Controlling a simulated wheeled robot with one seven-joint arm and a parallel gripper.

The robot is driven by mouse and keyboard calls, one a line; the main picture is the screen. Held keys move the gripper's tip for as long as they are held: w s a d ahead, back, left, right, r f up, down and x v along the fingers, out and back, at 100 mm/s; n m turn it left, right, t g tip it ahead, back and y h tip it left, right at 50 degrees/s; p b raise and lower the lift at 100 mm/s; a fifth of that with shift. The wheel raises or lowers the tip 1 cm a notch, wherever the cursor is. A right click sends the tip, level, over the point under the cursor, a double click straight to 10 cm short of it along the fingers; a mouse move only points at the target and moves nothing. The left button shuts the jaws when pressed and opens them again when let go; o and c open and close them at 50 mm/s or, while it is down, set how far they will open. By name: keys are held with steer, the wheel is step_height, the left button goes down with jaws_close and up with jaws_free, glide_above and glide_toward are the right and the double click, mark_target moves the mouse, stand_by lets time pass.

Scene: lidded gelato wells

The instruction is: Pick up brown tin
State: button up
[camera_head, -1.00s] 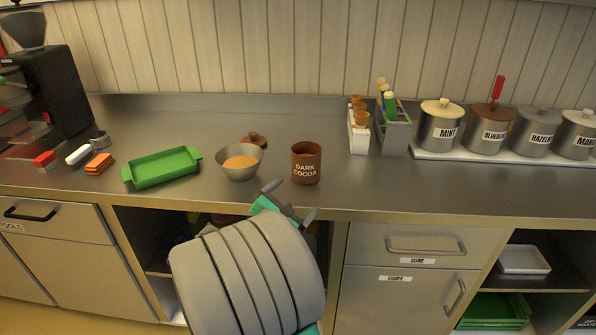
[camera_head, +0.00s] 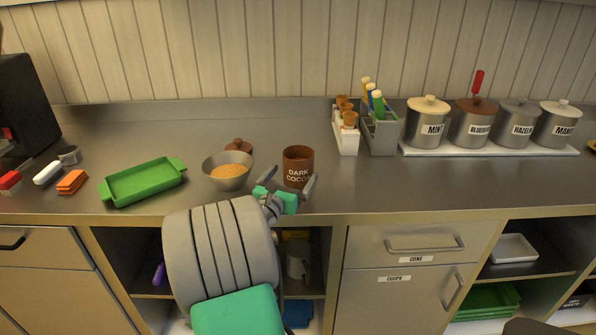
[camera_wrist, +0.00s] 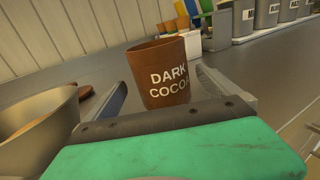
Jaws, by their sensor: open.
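The brown tin (camera_head: 298,166), labelled DARK COCOA, stands upright and open-topped on the steel counter. My gripper (camera_head: 287,187) is open just in front of it, its two fingers pointing toward the tin. In the wrist view the tin (camera_wrist: 164,76) stands ahead, between the directions of the two fingers. The right finger overlaps the tin's lower right edge in the head view. The gripper holds nothing, and I cannot tell whether a finger touches the tin.
A metal bowl (camera_head: 228,171) with tan contents stands close left of the tin, with a brown lid (camera_head: 239,146) behind it. A green tray (camera_head: 144,183) lies further left. Holders (camera_head: 379,134) and lidded wells (camera_head: 426,122) stand at the back right. The counter right of the tin is clear.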

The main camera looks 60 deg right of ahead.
steer(key=d, duration=0.4)
steer(key=shift+w+d+f, duration=0.1)
steer(key=shift+d, duration=0.25)
steer(key=shift+c, duration=0.2)
steer(key=c, duration=1.4)
